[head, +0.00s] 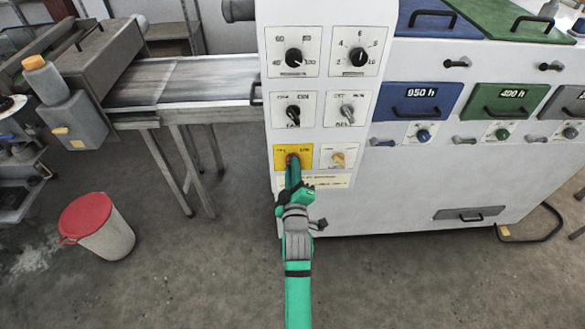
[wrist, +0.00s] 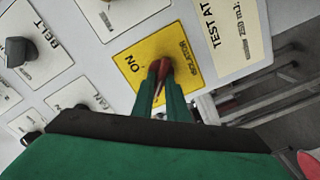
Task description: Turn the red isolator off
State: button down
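The red isolator knob (wrist: 163,66) sits on a yellow plate (wrist: 139,55) marked ON and ISOLATOR in the wrist view. In the head view the yellow plate (head: 281,157) is at the lower left of the white control panel, and the red knob (head: 291,157) shows just above my fingertips. My gripper (wrist: 165,84) has its two green fingers close together at the knob, one on each side of its lower part. It also shows in the head view (head: 293,172). The fingers hide part of the knob.
A red-lidded bin (head: 97,224) stands on the floor at left. The conveyor (head: 180,85) runs left of the panel.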

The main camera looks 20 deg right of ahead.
jog(key=c, duration=1.8)
grip_release()
jog(key=shift+a+f, duration=0.15)
jog(key=shift+f, duration=0.2)
jog(key=shift+c, duration=0.2)
jog(key=shift+r, duration=0.15)
jog(key=v, duration=1)
jog(key=shift+s+a, duration=0.1)
jog(key=shift+s, duration=0.2)
jog(key=shift+s+r, duration=0.1)
jog(key=shift+s, duration=0.05)
